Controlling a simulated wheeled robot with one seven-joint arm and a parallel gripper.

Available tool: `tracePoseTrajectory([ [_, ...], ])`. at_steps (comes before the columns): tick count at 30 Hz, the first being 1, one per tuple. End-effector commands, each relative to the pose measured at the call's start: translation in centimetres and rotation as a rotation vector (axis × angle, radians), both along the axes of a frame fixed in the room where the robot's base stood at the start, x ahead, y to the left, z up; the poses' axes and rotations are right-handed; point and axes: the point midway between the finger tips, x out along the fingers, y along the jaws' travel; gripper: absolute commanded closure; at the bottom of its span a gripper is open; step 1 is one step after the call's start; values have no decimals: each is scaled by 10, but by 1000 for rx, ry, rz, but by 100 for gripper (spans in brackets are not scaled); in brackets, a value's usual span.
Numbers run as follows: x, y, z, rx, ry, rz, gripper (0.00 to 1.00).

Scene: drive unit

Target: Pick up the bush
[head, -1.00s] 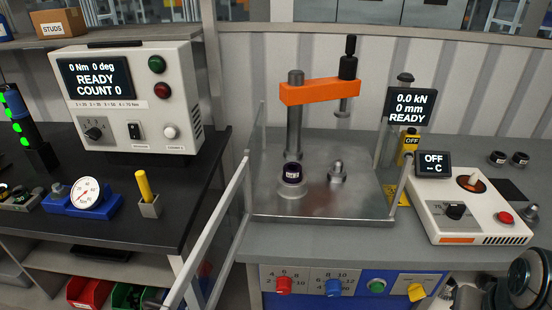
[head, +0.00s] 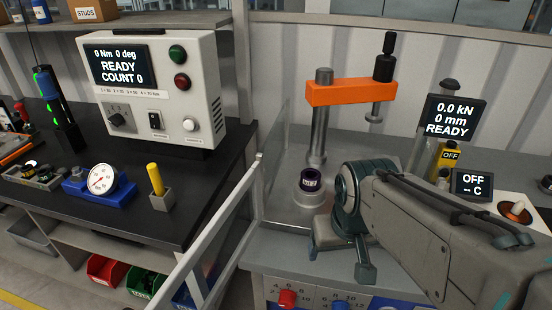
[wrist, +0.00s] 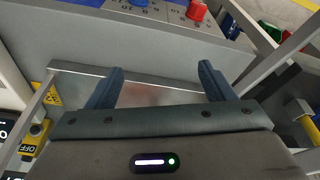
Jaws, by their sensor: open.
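The bush (head: 310,181), a small dark purple ring with a white label, sits upright on a round metal support in the press, below and left of the orange press arm (head: 350,92). My gripper (head: 340,255) is open, in front of the press and to the lower right of the bush, apart from it. In the wrist view both fingers of my gripper (wrist: 160,82) are spread with nothing between them. The bush does not show in the wrist view.
A clear guard panel with a pale rail (head: 225,225) stands left of the press. A press display (head: 450,116) and a heater display (head: 473,184) stand right. The left bench holds a control box (head: 150,95), a dial gauge (head: 102,180) and a yellow-handled tool (head: 155,180).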

Motion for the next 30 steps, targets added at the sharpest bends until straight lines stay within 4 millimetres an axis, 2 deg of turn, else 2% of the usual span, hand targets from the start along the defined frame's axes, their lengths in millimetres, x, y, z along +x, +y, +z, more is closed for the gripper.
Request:
tracePoseTrajectory([
  [5, 48, -2, 38, -59, 50, 127, 24],
  [9, 100, 4, 66, -102, 103, 300, 24],
  [13, 148, 7, 85, -122, 151, 458, 24],
  [18, 206, 5, 98, -121, 197, 642, 24],
  [24, 251, -1, 102, -102, 225, 789, 24],
  [30, 266, -4, 97, -91, 230, 844, 24],
])
